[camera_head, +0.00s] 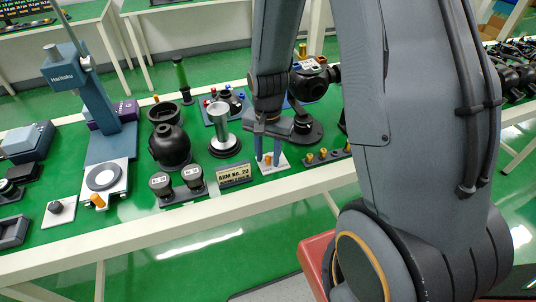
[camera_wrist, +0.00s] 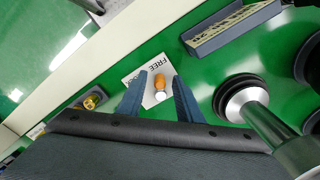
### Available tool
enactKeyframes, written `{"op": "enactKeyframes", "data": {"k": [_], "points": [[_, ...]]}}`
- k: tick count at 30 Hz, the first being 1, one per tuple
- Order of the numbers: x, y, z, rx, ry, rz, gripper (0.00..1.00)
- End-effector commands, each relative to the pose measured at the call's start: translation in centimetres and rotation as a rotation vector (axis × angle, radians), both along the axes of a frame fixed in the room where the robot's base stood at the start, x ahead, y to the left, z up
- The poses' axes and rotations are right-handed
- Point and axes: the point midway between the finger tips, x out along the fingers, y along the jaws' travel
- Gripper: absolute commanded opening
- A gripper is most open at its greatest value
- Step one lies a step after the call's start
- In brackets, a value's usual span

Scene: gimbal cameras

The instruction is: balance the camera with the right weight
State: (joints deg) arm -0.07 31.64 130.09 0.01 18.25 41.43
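My gripper (camera_head: 268,150) points down over a white card (camera_head: 283,162) near the front edge of the green table. In the wrist view its two blue-grey fingers (camera_wrist: 160,97) are apart. A small copper-orange weight (camera_wrist: 160,83) with a pale end shows between them on the white card (camera_wrist: 131,84), which reads "FREE" in part. I cannot tell whether the fingers touch it. The dark gimbal camera (camera_head: 311,82) stands behind my gripper, partly hidden by my arm. A rack with several brass-coloured weights (camera_head: 323,154) lies to the right; some also show in the wrist view (camera_wrist: 92,101).
A sign reading "ARM No. 20" (camera_head: 234,175) stands left of the card. A silver post on a black base (camera_head: 222,130), black dome-shaped equipment (camera_head: 170,147) and two labelled black knobs (camera_head: 177,187) stand farther left. A blue-grey stand (camera_head: 108,150) is at far left.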

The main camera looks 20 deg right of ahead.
Motion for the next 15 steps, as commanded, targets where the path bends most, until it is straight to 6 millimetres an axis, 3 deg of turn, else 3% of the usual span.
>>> {"op": "enactKeyframes", "data": {"k": [5, 11, 15], "points": [[0.00, 0.00, 0.00, 0.000, 0.000, 0.000, 0.33], [-0.01, 0.00, 0.00, 0.000, 0.000, 0.000, 0.00], [-0.02, -0.01, 0.01, 0.000, 0.000, 0.001, 0.00]]}}
